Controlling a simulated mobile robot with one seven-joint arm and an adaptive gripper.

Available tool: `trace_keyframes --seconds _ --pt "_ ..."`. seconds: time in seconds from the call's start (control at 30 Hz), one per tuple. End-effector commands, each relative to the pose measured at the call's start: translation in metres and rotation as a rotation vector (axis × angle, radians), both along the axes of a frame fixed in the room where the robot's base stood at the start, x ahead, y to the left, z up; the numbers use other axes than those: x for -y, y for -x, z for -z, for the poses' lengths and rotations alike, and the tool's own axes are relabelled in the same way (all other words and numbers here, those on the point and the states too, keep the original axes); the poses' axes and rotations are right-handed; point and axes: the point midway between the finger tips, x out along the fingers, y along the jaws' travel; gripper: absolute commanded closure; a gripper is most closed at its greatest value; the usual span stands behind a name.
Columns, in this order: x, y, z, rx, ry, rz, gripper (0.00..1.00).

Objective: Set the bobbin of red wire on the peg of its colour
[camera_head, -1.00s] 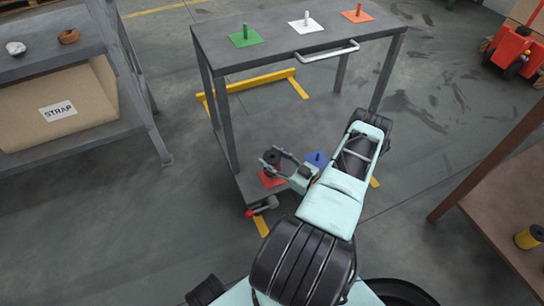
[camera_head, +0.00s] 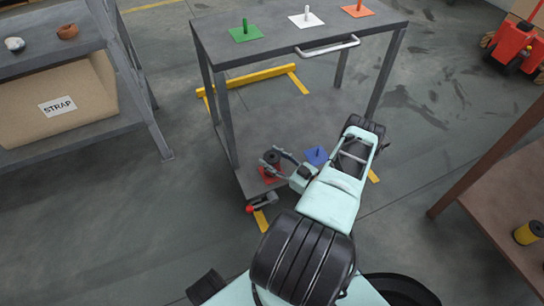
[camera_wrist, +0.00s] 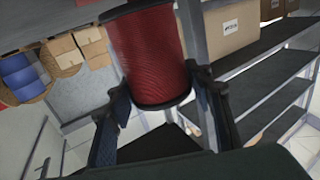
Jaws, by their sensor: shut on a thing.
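The bobbin of red wire (camera_wrist: 148,55) fills the upper middle of the wrist view, with red windings and a black flange. My gripper (camera_wrist: 160,92) is shut on it, one finger on each side. In the head view the bobbin (camera_head: 271,159) shows its dark top over the red plate (camera_head: 270,175), at the front left corner of the trolley's lower shelf. The red plate's peg is hidden. I cannot tell whether the bobbin is around the peg or touching the plate. My gripper (camera_head: 281,161) reaches it from the right.
The trolley's upper shelf (camera_head: 280,60) carries green (camera_head: 245,34), white (camera_head: 306,20) and orange (camera_head: 358,11) peg plates. A blue plate (camera_head: 316,156) lies right of the red one below. A trolley leg (camera_head: 219,120) stands close behind the bobbin. A yellow bobbin (camera_head: 528,233) stands on the brown table.

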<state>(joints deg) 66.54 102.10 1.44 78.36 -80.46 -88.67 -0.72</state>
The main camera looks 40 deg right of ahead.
Motion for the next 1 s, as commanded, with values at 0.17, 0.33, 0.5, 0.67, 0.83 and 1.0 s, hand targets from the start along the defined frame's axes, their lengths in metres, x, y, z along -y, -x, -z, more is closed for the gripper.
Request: trace_keyframes --seconds 0.17,0.33,0.5,0.67,0.83,1.0 --pt "0.0 0.0 0.005 0.002 0.0 0.0 0.88" --pt "0.0 0.0 0.01 0.002 0.0 0.0 0.88" --pt "0.0 0.0 0.015 0.002 0.0 0.0 0.52" --pt "0.0 0.0 0.014 0.001 0.0 0.0 0.34" --pt "0.0 0.0 0.015 0.001 0.0 0.0 0.32" --pt "0.001 0.003 0.016 -0.002 -0.001 0.0 0.32"
